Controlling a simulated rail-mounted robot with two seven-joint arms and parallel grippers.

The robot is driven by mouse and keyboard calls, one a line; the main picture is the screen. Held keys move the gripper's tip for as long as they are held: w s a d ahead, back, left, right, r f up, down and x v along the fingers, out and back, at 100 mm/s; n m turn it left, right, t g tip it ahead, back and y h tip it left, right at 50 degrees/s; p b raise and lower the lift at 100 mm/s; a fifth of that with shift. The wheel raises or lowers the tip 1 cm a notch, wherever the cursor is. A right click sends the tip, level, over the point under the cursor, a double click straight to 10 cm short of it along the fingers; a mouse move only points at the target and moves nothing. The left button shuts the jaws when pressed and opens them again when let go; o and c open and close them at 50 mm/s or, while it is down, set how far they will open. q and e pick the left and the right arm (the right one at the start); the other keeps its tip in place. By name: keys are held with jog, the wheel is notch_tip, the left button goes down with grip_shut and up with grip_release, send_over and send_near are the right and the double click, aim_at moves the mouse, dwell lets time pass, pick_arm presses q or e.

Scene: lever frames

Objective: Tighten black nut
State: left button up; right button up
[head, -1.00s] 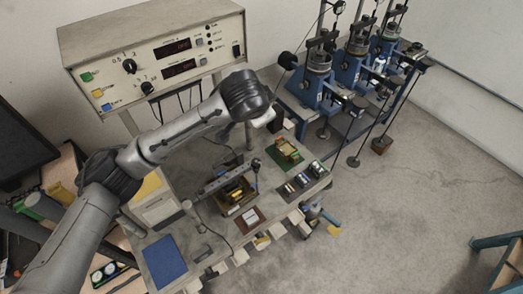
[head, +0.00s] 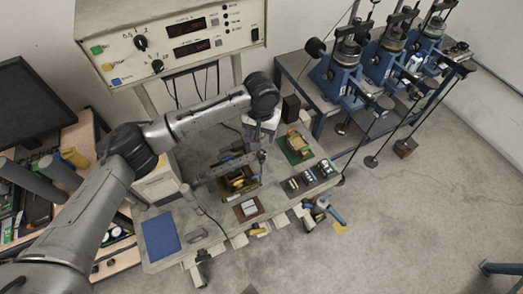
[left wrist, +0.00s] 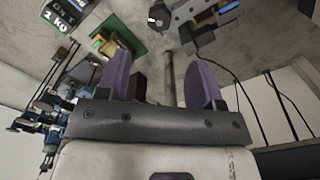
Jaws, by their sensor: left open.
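My left gripper (head: 262,128) hangs over the back of the bench (head: 218,216), left of a green board (head: 306,158) with a yellow-brown block on it. In the left wrist view its two purple fingers are wide apart and the space between them (left wrist: 160,78) is empty. A dark upright post (left wrist: 169,85) shows behind that gap; I cannot tell its distance. The green board (left wrist: 122,48) also shows there, beyond the left finger. I cannot make out a black nut with certainty in either view. My right gripper is in neither view.
A blue mat (head: 161,237) and a brown plate (head: 249,208) lie on the bench. A control box (head: 180,40) stands behind. Blue lever frames (head: 337,78) with hanging rods stand at the right. A monitor (head: 32,98) is at the left.

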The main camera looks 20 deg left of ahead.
aim_at(262, 152)
pick_arm(q)
notch_tip(262, 152, down, 9)
jog(key=shift+r+p, duration=0.15)
jog(key=shift+p, duration=0.2)
jog(key=shift+f, duration=0.95)
jog(key=shift+c, duration=0.4)
jog(key=c, duration=0.9)
jog(key=shift+o, duration=0.2)
jog(key=shift+r, duration=0.1)
